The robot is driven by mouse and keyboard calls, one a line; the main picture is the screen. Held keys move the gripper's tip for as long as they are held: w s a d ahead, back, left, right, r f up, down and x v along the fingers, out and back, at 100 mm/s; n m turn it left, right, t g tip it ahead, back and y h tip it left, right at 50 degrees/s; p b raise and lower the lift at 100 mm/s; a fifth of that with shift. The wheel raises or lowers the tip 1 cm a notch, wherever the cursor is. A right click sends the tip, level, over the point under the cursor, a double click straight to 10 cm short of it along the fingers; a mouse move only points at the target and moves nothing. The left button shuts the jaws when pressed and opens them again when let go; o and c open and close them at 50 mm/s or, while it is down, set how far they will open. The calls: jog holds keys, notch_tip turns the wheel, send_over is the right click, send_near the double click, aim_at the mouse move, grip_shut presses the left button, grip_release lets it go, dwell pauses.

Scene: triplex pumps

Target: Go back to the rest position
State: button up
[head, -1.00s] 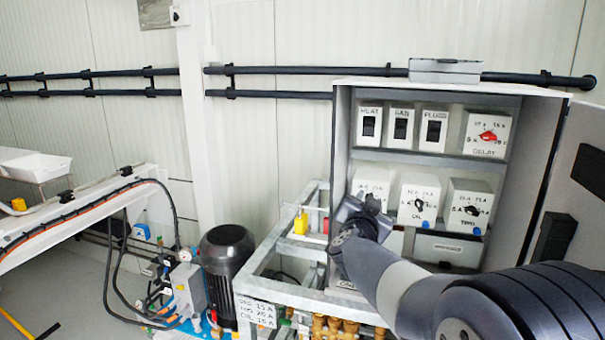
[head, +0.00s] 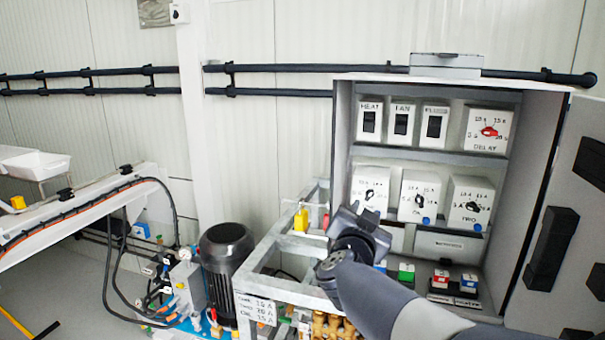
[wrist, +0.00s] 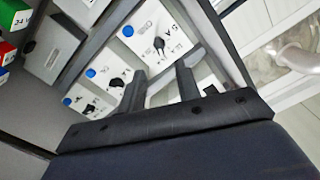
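My gripper (head: 360,218) is in front of the lower left part of the open grey control cabinet (head: 342,150) in the head view. In the wrist view my gripper (wrist: 160,78) has its two fingers apart with nothing between them. Behind the fingers, a row of white dial boxes with black knobs and blue buttons shows, apart from them. In the head view these are the left dial box (head: 366,183), the middle dial box (head: 419,196) and the right dial box (head: 470,204). My arm hides part of the cabinet's bottom.
HEAT, FAN and PLUGS switches (head: 404,122) and a DELAY box (head: 488,131) with a red knob fill the top shelf. Green (head: 406,272) and red blocks sit low. The cabinet door (head: 565,220) stands open at right. A black motor (head: 226,265) stands left of the metal frame (head: 262,283).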

jog(key=p+x, duration=0.1)
jog(key=x, duration=0.7)
jog(key=n+p, duration=0.1)
jog(key=n, duration=0.1)
jog(key=shift+s+a+r+n, duration=0.1)
jog(key=shift+n, duration=0.3)
jog(key=n+p, duration=0.2)
jog(key=n, duration=0.2)
jog(key=shift+n, duration=0.4)
jog(key=n, duration=0.2)
jog(key=shift+a+n, duration=0.15)
jog(key=shift+n, duration=0.15)
jog(key=y, duration=0.1)
send_near(368, 195)
jog(key=shift+s+a, duration=1.2)
jog(key=shift+s, duration=0.65)
jog(key=shift+b, duration=0.35)
jog(key=shift+d, duration=0.15)
